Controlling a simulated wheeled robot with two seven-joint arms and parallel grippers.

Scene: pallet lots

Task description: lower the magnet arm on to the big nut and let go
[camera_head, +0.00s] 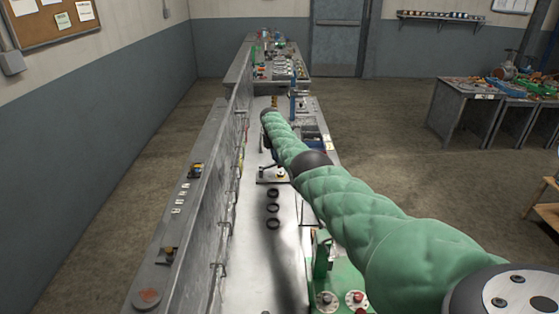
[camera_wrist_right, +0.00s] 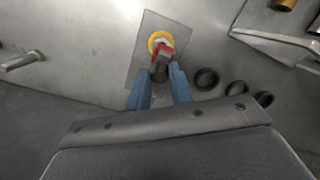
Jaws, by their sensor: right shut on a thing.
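My right gripper (camera_wrist_right: 161,88) shows in the right wrist view as two blue fingers, shut on a dark end of a red piece (camera_wrist_right: 164,50), which I take to be the magnet arm. Beyond the red piece is a yellow ring (camera_wrist_right: 152,38) over a dark square plate (camera_wrist_right: 146,67); I cannot tell whether the ring is the big nut or whether the red piece touches it. In the head view a dark plate (camera_head: 264,181) lies on the bench, and my green-sleeved right arm hides most of the gripper. My left gripper is not in view.
Black rings (camera_head: 273,208) lie in a row on the steel bench (camera_head: 258,270), and also show in the wrist view (camera_wrist_right: 207,78). A raised ledge (camera_head: 205,180) with hooks runs along the bench's left.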

